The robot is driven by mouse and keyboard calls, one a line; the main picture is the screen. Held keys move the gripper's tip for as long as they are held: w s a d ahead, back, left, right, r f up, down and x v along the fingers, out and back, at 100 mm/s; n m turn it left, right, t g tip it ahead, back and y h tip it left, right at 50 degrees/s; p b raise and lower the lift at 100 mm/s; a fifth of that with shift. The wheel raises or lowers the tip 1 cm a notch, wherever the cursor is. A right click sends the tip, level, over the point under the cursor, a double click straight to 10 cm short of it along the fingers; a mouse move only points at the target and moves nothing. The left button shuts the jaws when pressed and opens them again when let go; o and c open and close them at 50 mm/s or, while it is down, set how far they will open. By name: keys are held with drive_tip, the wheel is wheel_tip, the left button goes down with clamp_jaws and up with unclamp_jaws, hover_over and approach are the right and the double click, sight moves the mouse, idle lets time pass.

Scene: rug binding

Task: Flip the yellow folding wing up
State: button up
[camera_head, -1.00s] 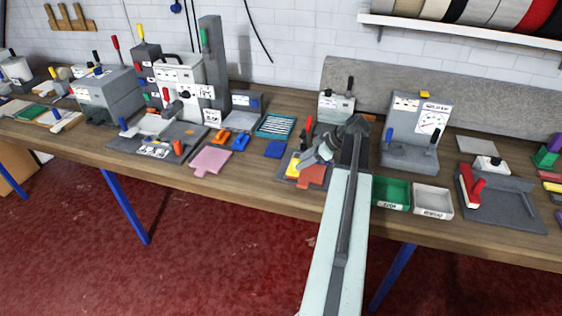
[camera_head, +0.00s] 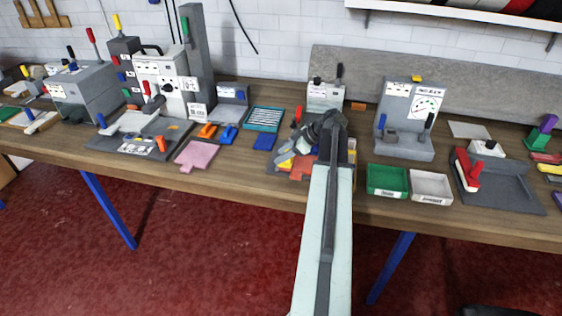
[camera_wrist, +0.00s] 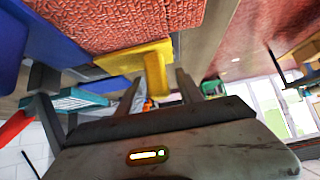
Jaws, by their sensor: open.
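The yellow folding wing (camera_wrist: 135,58) shows in the wrist view as a flat plate beside an orange-red textured piece (camera_wrist: 120,22). A narrow yellow tab of it points toward my gripper (camera_wrist: 160,86) and shows between the two dark fingers. The fingers are apart, with visible room beside the tab; I cannot tell whether either touches it. In the head view a small part of the yellow wing (camera_head: 285,162) shows left of the orange-red piece (camera_head: 303,169), on a grey base. My arm hides the rest of the fixture and most of my gripper.
A red-handled lever (camera_head: 298,115) stands close behind the fixture. A green tray (camera_head: 388,181) and a white tray (camera_head: 431,187) sit to the right. A blue pad (camera_head: 264,142) and a pink pad (camera_head: 194,156) lie on the wooden bench to the left.

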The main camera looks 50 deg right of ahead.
drive_tip(key=shift+w+f, duration=0.1)
drive_tip(key=shift+c, duration=0.3)
clamp_jaws()
idle(1.1)
